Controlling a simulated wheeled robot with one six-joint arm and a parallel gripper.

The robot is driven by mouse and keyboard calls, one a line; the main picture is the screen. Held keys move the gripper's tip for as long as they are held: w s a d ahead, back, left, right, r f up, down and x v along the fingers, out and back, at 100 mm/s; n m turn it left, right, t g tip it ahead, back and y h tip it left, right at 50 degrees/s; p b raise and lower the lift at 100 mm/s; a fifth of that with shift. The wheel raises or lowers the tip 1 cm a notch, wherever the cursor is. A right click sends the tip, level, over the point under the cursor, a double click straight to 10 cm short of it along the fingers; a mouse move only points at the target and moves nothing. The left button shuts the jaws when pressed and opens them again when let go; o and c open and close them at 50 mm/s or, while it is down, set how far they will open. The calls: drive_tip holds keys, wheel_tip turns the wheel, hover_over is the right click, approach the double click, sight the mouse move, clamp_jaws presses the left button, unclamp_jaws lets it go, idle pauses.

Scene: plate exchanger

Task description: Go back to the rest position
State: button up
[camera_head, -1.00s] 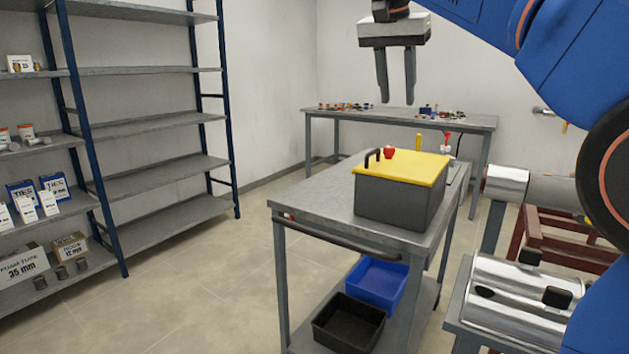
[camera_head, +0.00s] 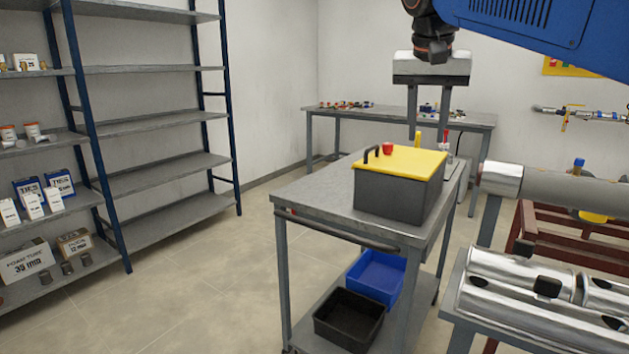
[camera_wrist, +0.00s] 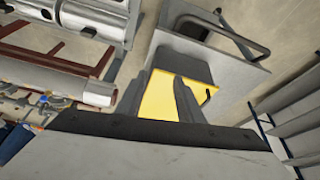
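My gripper (camera_head: 428,122) is open and hangs with its fingers pointing down, a clear gap between them and nothing held. In the wrist view the open fingers of my gripper (camera_wrist: 164,82) appear in front of the yellow lid (camera_wrist: 160,100). I cannot tell the exact height above the lid. My blue arm crosses the upper right of the head view.
The metal cart (camera_head: 320,200) carries a blue bin (camera_head: 375,278) and a black bin (camera_head: 348,318) below. Shiny pipes (camera_head: 520,290) lie on a stand at right. A shelf rack (camera_head: 150,125) stands left, a workbench (camera_head: 350,112) behind. Floor between rack and cart is clear.

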drive_tip(key=s+d+f+n, duration=0.1)
drive_tip(key=s+d+f, duration=0.1)
drive_tip(key=s+f, duration=0.6)
drive_tip(key=s+d+f+n+y, duration=0.1)
drive_tip(key=s+f, duration=0.7)
drive_tip(key=f, duration=0.8)
drive_tip(key=s+d+f+n+t, duration=0.1)
drive_tip(key=s+d+f+n, duration=0.1)
drive_tip(key=s+f, duration=0.7)
wheel_tip(320, 180, down, 3)
drive_tip(key=shift+d+f+n+y, duration=0.1)
drive_tip(key=shift+d+n+y, duration=0.25)
drive_tip(key=shift+d, duration=0.45)
